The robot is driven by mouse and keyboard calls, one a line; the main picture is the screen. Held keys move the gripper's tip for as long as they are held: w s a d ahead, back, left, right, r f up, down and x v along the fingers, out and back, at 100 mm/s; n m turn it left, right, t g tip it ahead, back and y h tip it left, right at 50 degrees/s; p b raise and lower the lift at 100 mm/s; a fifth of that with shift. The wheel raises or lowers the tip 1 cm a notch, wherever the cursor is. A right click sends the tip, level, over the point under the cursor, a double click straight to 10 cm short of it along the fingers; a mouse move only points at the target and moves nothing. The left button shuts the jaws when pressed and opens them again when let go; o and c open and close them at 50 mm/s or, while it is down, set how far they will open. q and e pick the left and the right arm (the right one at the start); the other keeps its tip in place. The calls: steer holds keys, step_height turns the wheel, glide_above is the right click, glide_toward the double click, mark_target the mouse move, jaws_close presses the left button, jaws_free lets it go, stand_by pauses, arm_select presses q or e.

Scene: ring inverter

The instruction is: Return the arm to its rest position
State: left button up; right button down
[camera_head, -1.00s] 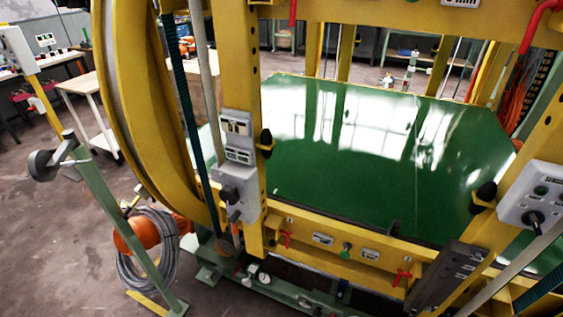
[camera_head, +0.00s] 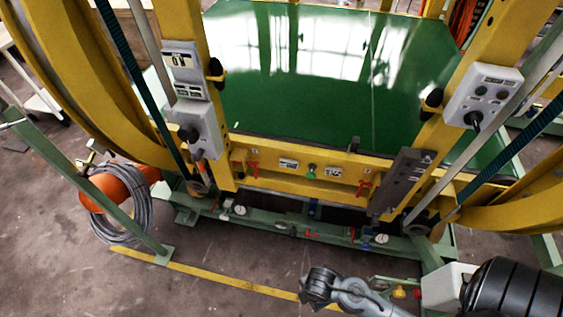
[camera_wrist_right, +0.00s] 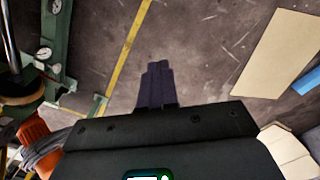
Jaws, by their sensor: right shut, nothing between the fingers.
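My right arm comes in at the bottom right of the head view, its dark gripper (camera_head: 318,287) over the floor in front of the ring inverter (camera_head: 300,180). In the right wrist view my right gripper (camera_wrist_right: 157,72) has its two dark fingers together, with nothing between them. Bare concrete floor shows beyond the fingertips, and no object touches them. My left gripper is in neither current view.
The yellow-framed inverter with its green platform (camera_head: 310,80) stands ahead. A coiled grey hose on an orange reel (camera_head: 112,193) and a slanted green post (camera_head: 85,190) are at left. A yellow floor line (camera_head: 210,277) crosses open concrete. The wrist view shows a beige panel (camera_wrist_right: 275,55).

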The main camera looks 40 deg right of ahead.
steer(key=w+r+m+t+p, duration=0.15)
steer(key=r+m+p, duration=0.25)
steer(key=r+p, duration=1.15)
steer(key=w+d+r+m+t+p, duration=0.15)
steer(key=r+m+p, duration=0.25)
steer(key=r+p, duration=1.1)
steer(key=w+r+m+p, duration=0.2)
steer(key=r+m+p, duration=0.4)
steer(key=r, duration=1.7)
step_height(320, 180, down, 75)
steer(key=n+b, duration=0.1)
steer(key=b, duration=7.2)
steer(key=shift+s+b, duration=0.2)
steer(key=shift+b, duration=0.1)
steer(key=shift+a, duration=0.15)
